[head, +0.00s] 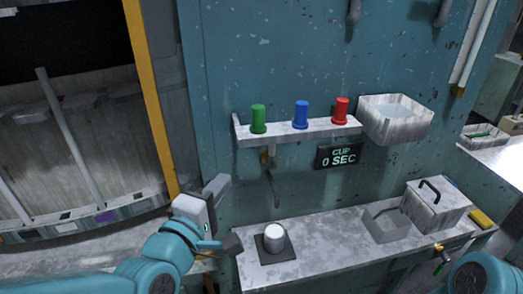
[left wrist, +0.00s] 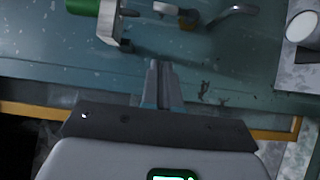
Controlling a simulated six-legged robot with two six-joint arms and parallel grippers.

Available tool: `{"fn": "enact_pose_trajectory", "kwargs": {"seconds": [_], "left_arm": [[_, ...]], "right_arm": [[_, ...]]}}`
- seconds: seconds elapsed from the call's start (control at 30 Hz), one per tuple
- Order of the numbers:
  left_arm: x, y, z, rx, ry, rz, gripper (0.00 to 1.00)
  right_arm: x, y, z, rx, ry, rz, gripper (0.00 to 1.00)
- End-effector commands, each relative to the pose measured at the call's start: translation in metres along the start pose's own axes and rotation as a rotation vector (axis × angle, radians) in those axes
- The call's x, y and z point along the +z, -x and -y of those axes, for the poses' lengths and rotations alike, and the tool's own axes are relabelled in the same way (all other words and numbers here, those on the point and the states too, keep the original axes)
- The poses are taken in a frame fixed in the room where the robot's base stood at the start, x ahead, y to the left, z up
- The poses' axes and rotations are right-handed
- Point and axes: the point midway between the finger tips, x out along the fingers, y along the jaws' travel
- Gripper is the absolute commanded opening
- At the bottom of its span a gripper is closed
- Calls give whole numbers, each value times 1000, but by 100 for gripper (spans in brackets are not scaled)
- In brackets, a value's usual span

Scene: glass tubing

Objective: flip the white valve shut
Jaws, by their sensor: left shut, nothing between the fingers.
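A small white piece, seemingly the white valve (left wrist: 166,8), sits beside a brass-coloured fitting at the top of the left wrist view. A curved grey spout (left wrist: 238,14) leads off to its right. In the head view, the brass fitting (head: 265,158) and the spout (head: 273,188) hang under the wall shelf; the valve's position is too small to tell. My left gripper (head: 218,187) is left of and below the fitting, apart from it. Its fingers (left wrist: 165,75) are together and empty.
The shelf (head: 290,135) carries green (head: 258,118), blue (head: 301,114) and red (head: 341,110) cylinders. A "CUP 0 SEC" sign (head: 340,156) hangs below. A white cup (head: 274,237) stands on a dark pad on the counter (head: 335,222). A lidded box (head: 436,207) stands at right.

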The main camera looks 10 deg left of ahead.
Motion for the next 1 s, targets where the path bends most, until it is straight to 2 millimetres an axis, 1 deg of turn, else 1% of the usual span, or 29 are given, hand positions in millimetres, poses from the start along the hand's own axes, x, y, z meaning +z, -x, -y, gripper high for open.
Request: {"fn": "enact_pose_trajectory", "kwargs": {"seconds": [0.23, 0.37, 0.47, 0.8, 0.9, 1.0], "left_arm": [[1, 0, 0, 0, 0, 0, 0], [1, -12, -2, -3, 0, 0, 0], [1, -30, -2, -4, 0, 0, 0], [1, -106, -2, -3, 1, -1, 0], [16, -117, -3, -3, 0, 4, 0], [23, -125, -2, -2, 0, 3, 0]], "right_arm": [[0, 1, 0, 0, 0, 0, 0], [0, 6, 2, 0, 0, 0, 0], [0, 12, 4, 0, 0, 0, 0], [1, 39, 14, 0, 0, 0, 0], [1, 48, 17, 0, 0, 0, 0], [1, 52, 19, 0, 0, 0, 0]]}}
